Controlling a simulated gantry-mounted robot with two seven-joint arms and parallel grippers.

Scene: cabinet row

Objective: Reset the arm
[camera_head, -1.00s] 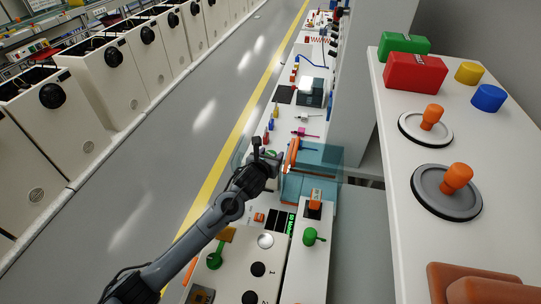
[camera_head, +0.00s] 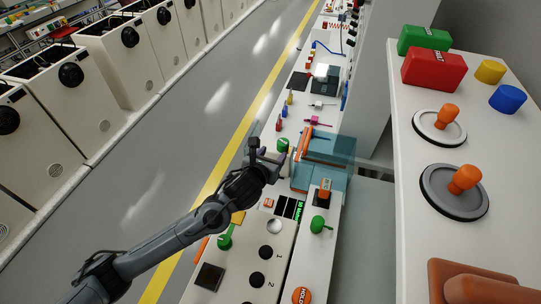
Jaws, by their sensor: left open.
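My left arm comes in from the lower left of the head view. My left gripper (camera_head: 267,155) is open and empty, over the near edge of the long workbench. It is just left of a teal box-like fixture (camera_head: 318,177) with an orange handle (camera_head: 304,142). A green round object (camera_head: 283,145) shows just beside the fingers. I cannot tell whether the gripper touches anything. My right gripper is not in view.
A white panel (camera_head: 405,190) at the right carries red (camera_head: 434,69) and green (camera_head: 424,40) blocks and orange-knobbed discs (camera_head: 454,191). White cabinets (camera_head: 110,70) line the left. The grey floor (camera_head: 150,180) between has a yellow stripe (camera_head: 233,147).

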